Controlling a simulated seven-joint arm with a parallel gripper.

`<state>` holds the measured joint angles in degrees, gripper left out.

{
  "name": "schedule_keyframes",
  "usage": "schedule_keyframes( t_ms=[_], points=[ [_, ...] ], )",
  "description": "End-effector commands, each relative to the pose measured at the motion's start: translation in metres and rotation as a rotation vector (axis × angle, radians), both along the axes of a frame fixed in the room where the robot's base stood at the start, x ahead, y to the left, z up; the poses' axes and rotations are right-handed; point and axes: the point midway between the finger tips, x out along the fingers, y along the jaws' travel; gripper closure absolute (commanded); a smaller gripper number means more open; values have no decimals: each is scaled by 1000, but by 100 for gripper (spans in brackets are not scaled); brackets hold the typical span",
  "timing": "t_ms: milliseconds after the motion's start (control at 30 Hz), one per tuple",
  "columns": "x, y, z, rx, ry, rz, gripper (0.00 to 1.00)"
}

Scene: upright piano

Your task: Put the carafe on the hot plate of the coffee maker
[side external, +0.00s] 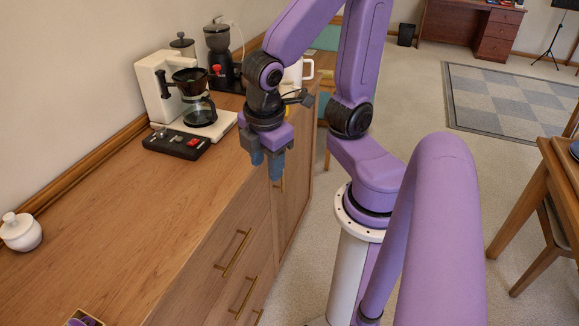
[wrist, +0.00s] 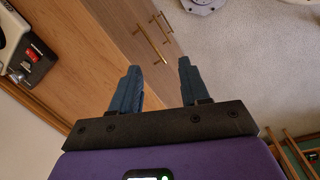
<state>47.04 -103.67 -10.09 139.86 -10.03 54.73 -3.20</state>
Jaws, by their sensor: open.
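The coffee maker (side external: 149,88) is white, with a dark filter basket (side external: 188,80) and a flat white base, and stands against the wall on the counter. The glass carafe (side external: 200,112) has a dark band and appears to stand upright on the base below the basket. The hot plate is hidden under or behind it, so exact seating cannot be told. My gripper (side external: 267,165) points down near the counter's front edge, right of the carafe and apart from it. It is open and empty; in the wrist view its fingers (wrist: 158,68) are spread with nothing between them.
A black switch box (side external: 176,143) with red buttons lies before the coffee maker; it also shows in the wrist view (wrist: 36,62). A grinder (side external: 218,50) and a white mug (side external: 296,72) stand further back. A white lidded jar (side external: 20,232) is at left. The near counter is mostly clear.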

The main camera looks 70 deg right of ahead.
Motion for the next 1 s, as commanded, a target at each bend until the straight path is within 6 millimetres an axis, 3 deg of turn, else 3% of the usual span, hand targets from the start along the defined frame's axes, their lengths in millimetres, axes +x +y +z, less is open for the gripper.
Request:
schedule_keyframes(
  t_ms=[100,267,1000],
  points=[
    [-31,8,5,103,32,-28,55],
    [-51,12,7,163,61,-50,55],
    [-53,13,7,168,65,-51,55]
  ],
)
